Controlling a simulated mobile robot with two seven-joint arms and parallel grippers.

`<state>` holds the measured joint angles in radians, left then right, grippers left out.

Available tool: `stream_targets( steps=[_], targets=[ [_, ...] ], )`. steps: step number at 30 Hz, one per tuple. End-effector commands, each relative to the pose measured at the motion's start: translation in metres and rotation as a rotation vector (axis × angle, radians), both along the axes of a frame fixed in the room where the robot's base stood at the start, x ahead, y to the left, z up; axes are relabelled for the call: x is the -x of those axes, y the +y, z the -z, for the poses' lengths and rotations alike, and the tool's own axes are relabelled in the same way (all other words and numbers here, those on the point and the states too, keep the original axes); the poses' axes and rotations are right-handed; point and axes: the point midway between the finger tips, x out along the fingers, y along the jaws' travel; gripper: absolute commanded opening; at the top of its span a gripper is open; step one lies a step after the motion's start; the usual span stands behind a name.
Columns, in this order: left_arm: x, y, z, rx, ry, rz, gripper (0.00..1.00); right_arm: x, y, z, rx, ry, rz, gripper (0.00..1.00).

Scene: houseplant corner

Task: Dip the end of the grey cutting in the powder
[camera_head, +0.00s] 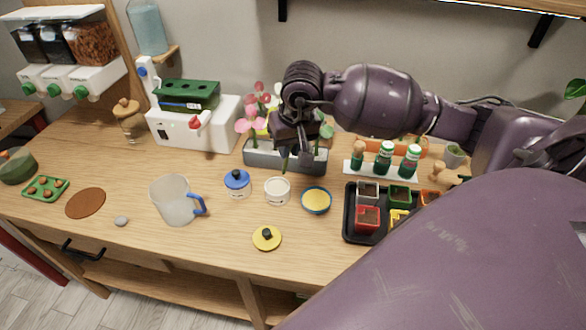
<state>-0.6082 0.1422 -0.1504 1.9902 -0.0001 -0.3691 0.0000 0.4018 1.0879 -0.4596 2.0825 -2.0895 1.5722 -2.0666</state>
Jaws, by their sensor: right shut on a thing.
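My right gripper (288,146) reaches in from the right, above the back middle of the table. It is shut on a thin dark cutting (284,163), whose lower end points down; its grey colour is hard to make out at this size. The gripper hides the upper part of the cutting. An open white jar (278,191), pale inside, stands below and in front of the cutting's tip, which looks apart from it. A yellow lid with a dark knob (266,238) lies in front of the jar. My left gripper is out of view.
A blue-lidded jar (237,184) stands left of the open jar, and a blue bowl with yellow contents (316,200) right of it. A grey flower trough (262,159) is behind. A black tray (352,232) of small pots is at right; a translucent jug (174,200) at left.

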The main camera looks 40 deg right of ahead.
Motion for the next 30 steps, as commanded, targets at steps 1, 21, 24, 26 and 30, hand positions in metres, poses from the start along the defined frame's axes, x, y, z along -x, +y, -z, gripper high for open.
stream_targets(
  steps=[1, 21, 24, 26, 30],
  targets=[
    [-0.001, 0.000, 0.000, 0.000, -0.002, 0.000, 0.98, -0.004, 0.003, -0.003, -0.008, -0.034, -0.008, 0.00],
    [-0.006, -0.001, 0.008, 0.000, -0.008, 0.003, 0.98, -0.006, 0.004, 0.033, -0.031, -0.135, -0.008, 0.00],
    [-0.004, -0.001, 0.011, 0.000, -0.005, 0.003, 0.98, -0.006, 0.004, 0.042, -0.032, -0.135, -0.010, 0.00],
    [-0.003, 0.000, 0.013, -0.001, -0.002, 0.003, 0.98, -0.006, 0.004, 0.046, -0.030, -0.136, -0.010, 0.00],
    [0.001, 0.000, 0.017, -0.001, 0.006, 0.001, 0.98, -0.006, 0.004, 0.054, -0.031, -0.135, -0.009, 0.00]
  ],
)
